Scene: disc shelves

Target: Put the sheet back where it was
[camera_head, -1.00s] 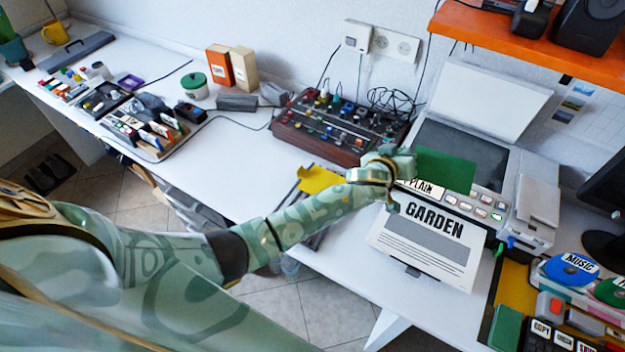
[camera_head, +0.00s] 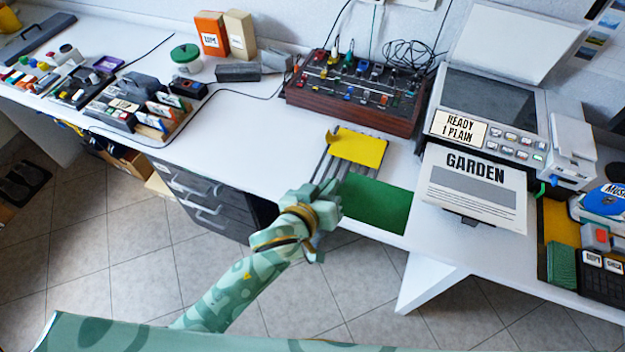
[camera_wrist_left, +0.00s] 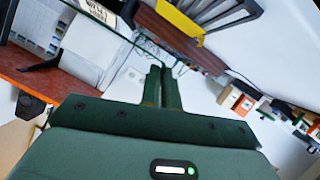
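A green sheet (camera_head: 377,205) extends to the right from my left gripper (camera_head: 328,196), over the front edge of the desk. The gripper appears shut on the sheet's left end. In the left wrist view the dark green fingers (camera_wrist_left: 163,85) stand close together; the sheet is not distinct there. A grey slatted rack (camera_head: 328,166) lies just behind the gripper, with a yellow sheet (camera_head: 358,149) on it. Whether the green sheet touches the rack or desk, I cannot tell. The printer (camera_head: 487,132) reads "READY 1 PLAIN", and a "GARDEN" page (camera_head: 474,200) lies at its front. My right gripper is out of view.
A brown-sided control panel (camera_head: 352,98) with knobs stands behind the rack. A drawer unit (camera_head: 208,205) is under the desk. A card organiser (camera_head: 140,108) stands to the left, and a dark keypad (camera_head: 594,278) to the right. The desk left of the rack is mostly clear.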

